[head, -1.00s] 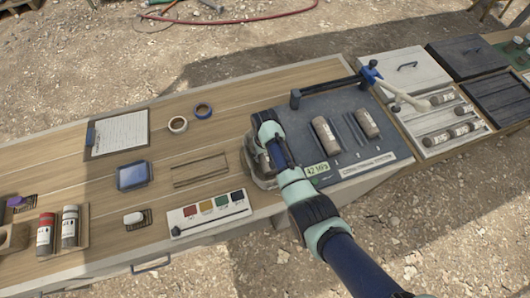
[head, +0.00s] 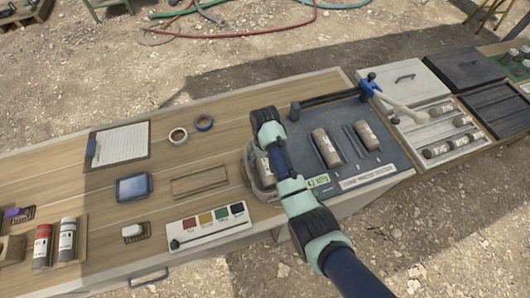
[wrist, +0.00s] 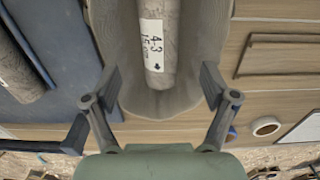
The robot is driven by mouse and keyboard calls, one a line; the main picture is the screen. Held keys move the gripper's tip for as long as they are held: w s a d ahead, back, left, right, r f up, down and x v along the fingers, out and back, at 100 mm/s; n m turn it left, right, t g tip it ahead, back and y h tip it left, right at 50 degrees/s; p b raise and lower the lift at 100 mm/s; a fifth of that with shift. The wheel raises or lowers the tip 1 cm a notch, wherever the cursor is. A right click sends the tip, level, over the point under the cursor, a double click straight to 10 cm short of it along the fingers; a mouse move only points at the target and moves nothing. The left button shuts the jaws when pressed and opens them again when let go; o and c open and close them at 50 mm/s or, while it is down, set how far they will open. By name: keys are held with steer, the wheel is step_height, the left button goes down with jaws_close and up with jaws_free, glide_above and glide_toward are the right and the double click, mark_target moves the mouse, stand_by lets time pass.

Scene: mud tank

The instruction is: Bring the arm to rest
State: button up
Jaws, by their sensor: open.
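My gripper (wrist: 158,85) is open in the wrist view, its two fingers spread wide. Between and beyond them a grey cylinder (wrist: 158,40) with a white handwritten label lies in a rounded grey holder (wrist: 108,30). The fingers appear apart from the cylinder; the exact gap cannot be told. In the head view my arm reaches in from the lower right and its wrist hangs over the same holder (head: 251,178) at the left edge of the dark mat. There the cylinder (head: 263,167) shows partly, and my fingers are hidden behind the wrist.
Two more cylinders (head: 326,148) (head: 366,135) and thin rods lie on the dark mat (head: 300,140). A blue-ended stand (head: 370,85) rises behind.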

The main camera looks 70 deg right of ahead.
step_height(320, 180, up, 5)
steer(key=shift+r, duration=0.1)
stand_by(0.4)
